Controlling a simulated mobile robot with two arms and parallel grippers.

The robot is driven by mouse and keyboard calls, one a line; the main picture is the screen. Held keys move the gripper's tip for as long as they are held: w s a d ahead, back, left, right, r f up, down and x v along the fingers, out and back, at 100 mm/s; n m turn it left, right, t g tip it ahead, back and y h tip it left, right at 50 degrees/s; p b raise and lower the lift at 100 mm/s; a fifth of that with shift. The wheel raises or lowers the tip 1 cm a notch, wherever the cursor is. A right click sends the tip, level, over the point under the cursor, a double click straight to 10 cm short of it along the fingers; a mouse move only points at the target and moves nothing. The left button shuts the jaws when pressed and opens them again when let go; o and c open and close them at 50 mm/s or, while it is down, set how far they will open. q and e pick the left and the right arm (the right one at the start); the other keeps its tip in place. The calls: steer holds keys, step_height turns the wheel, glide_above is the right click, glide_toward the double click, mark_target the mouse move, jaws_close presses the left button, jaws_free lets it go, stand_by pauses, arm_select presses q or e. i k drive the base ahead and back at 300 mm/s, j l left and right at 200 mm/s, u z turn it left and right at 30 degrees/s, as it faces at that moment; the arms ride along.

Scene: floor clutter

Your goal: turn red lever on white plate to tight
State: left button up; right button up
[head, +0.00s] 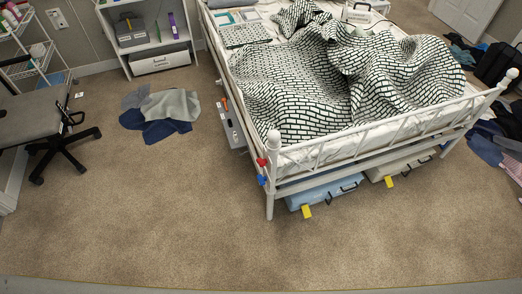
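A small red piece (262,161), possibly the red lever, shows at the near corner of the white bed frame, beside the corner post. A small blue piece (262,181) sits just below it. Both are too small to tell their exact shape or which way they are turned. A white plate behind them cannot be told apart from the white frame. Neither of my grippers is in view.
The white bed (275,150) holds a patterned blanket (390,85). A blue bin (325,192) and a pale bin (400,165) with yellow tags are under it. Clothes (160,113) and an office chair (45,125) are at left. The front carpet is clear.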

mark_target(262, 162)
steer(key=i+j+z, duration=0.35)
steer(key=i+j, duration=0.3)
steer(key=z, duration=0.35)
steer(key=i+j+z, duration=0.1)
steer(key=j+z, duration=0.15)
steer(key=z, duration=0.2)
steer(key=j+z, duration=0.3)
steer(key=z, duration=0.2)
steer(key=i+j+z, duration=0.1)
steer(key=j+z, duration=0.5)
steer(key=z, duration=0.3)
